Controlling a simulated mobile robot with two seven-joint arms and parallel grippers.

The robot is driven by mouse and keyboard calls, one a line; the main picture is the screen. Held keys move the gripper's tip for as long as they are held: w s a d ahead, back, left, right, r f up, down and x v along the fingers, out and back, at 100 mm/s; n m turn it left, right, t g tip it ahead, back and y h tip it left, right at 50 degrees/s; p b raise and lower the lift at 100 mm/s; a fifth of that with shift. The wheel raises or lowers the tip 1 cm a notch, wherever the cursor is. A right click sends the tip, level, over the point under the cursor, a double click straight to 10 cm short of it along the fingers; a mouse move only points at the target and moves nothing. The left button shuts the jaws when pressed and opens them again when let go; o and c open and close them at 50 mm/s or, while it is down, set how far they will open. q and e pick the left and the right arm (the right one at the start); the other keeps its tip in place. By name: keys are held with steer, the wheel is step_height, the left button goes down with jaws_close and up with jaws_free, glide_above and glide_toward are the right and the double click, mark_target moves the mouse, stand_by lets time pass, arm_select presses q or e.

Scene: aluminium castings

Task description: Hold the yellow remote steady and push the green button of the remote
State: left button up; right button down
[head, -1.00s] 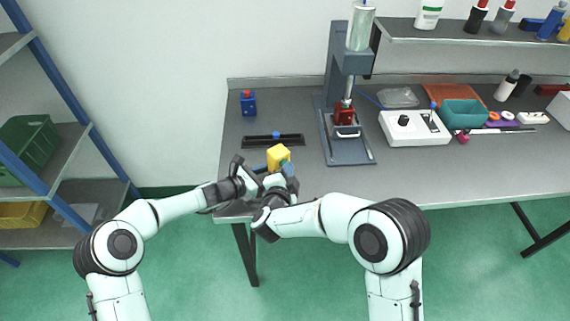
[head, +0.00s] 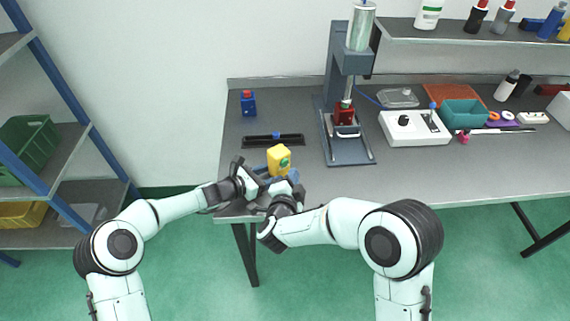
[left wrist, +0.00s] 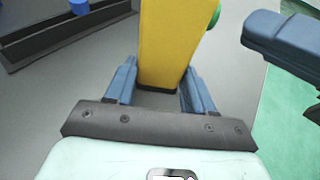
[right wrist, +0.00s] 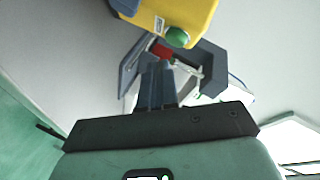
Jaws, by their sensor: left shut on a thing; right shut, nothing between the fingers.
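The yellow remote (head: 278,158) stands upright near the left front edge of the workbench. Its green button (head: 284,163) faces right and toward me. My left gripper (left wrist: 160,85) is shut on the remote's lower part, one finger on each side. The button's edge shows at the remote's right side in the left wrist view (left wrist: 215,14). My right gripper (right wrist: 158,70) is shut and empty. Its fingertips are close to the green button (right wrist: 178,37), apart from it in the right wrist view. In the left wrist view the right gripper's blue fingers (left wrist: 285,35) are to the right of the remote.
A black slotted rail (head: 273,140) lies behind the remote. A blue item with a red top (head: 248,103) stands farther back. A grey press (head: 349,150) stands to the right, with a white control box (head: 415,128) beyond it. The bench (head: 330,185) between is clear.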

steer(key=shift+s+d, duration=0.5)
steer(key=shift+s, duration=0.4)
steer(key=shift+s+d, duration=0.5)
steer(key=shift+s, duration=0.4)
arm_select(q)
steer(key=o, duration=0.9)
